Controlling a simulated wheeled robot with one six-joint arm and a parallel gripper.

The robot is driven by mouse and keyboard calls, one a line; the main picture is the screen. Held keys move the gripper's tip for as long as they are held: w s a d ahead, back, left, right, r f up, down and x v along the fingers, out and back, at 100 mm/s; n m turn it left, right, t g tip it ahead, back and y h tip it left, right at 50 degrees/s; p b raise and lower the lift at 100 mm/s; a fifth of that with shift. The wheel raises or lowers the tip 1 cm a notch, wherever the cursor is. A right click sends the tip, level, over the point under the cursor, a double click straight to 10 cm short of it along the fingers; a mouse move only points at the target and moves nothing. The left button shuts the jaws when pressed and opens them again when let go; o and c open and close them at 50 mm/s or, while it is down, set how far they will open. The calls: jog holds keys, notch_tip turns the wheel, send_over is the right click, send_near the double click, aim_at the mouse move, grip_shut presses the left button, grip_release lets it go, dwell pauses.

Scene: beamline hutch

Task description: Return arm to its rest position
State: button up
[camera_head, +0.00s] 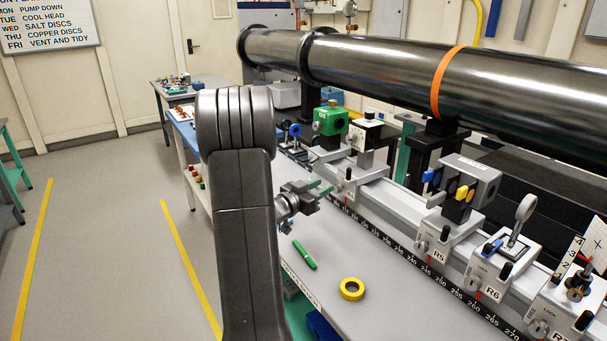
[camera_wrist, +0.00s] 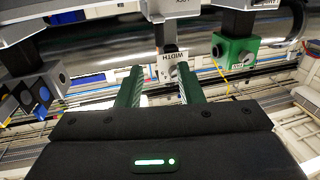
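My gripper (camera_head: 318,188) is at the end of my dark grey arm, over the bench beside the rail in the head view. In the wrist view its two green fingers (camera_wrist: 158,88) stand apart with nothing between them. A white block marked WIDTH (camera_wrist: 171,64) is beyond the fingertips, and a green block (camera_wrist: 237,52) is to its right. The green block also shows in the head view (camera_head: 330,120), behind my gripper. My arm's upper link hides part of the bench's left edge.
A long dark pipe (camera_head: 390,65) with an orange band crosses above the bench (camera_head: 335,315). Carriages R5 (camera_head: 438,238) and R6 (camera_head: 492,275) sit on the scaled rail. A green marker (camera_head: 304,254) and a yellow tape roll (camera_head: 352,289) lie on the bench. Floor at left is clear.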

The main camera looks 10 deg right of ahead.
aim_at(349, 174)
jog(key=p+x, duration=0.2)
jog(key=x, duration=1.1)
jog(key=shift+w+d, duration=0.2)
jog(key=shift+d, duration=0.15)
jog(key=shift+s+d+f, duration=0.1)
jog(key=shift+s+f, duration=0.05)
jog(key=shift+s, duration=0.45)
